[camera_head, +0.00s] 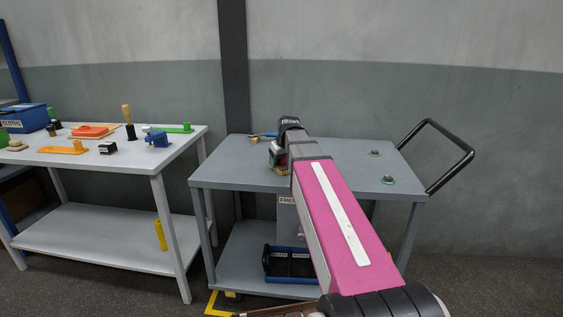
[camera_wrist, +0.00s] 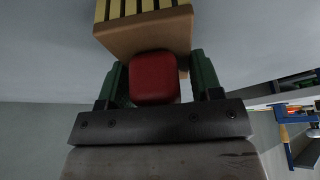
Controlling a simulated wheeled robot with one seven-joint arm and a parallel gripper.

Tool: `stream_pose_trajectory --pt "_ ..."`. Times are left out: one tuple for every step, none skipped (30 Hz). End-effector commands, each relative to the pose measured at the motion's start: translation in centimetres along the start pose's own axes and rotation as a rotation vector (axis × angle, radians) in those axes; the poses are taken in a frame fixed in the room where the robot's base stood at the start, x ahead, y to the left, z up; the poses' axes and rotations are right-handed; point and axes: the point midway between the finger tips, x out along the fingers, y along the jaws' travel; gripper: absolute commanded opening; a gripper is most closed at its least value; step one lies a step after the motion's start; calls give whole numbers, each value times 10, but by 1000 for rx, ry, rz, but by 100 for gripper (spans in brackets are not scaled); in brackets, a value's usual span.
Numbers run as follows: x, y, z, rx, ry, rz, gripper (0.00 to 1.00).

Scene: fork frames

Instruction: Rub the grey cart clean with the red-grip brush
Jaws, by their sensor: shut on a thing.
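The grey cart (camera_head: 235,177) stands in the middle of the head view, with a black push handle at its right end. My gripper (camera_head: 278,158) is over the left part of its top, partly hidden by my arm. In the wrist view my gripper's green fingers (camera_wrist: 158,80) are shut on the red grip (camera_wrist: 153,78) of the brush. The brush's tan block (camera_wrist: 145,32) with yellow and dark stripes lies beyond the grip. I cannot tell whether the brush touches the cart top. Two small dark lumps with greenish edges (camera_head: 388,180) (camera_head: 375,152) sit on the cart's right side.
A blue-handled item (camera_head: 262,135) lies at the cart's back edge, close to my gripper. A blue-and-black bin (camera_head: 290,263) sits on the lower shelf. A white table (camera_head: 120,158) with several tools stands to the left. The cart top's front left is clear.

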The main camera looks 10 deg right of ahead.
Motion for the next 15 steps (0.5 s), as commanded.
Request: stream_pose_trajectory --pt "0 -2 -2 -1 1 0 40" --pt "0 -3 -3 -1 1 0 40" --pt "0 -4 -4 -1 1 0 40" --pt "1 -5 -4 -1 1 0 40" --pt "1 -5 -5 -1 1 0 40" --pt "1 -5 -5 -1 1 0 40" --pt "1 -6 -5 -1 1 0 40" --pt "1 -5 -5 -1 2 0 40" --pt "1 -5 -5 0 2 0 40" --pt "1 -5 -5 0 2 0 40" --pt "0 -5 -5 0 2 0 40" --pt "0 -5 -5 0 2 0 40" --pt "0 -5 -5 0 2 0 40" --pt "0 -5 -5 0 2 0 40" --pt "0 -5 -4 0 2 0 40"
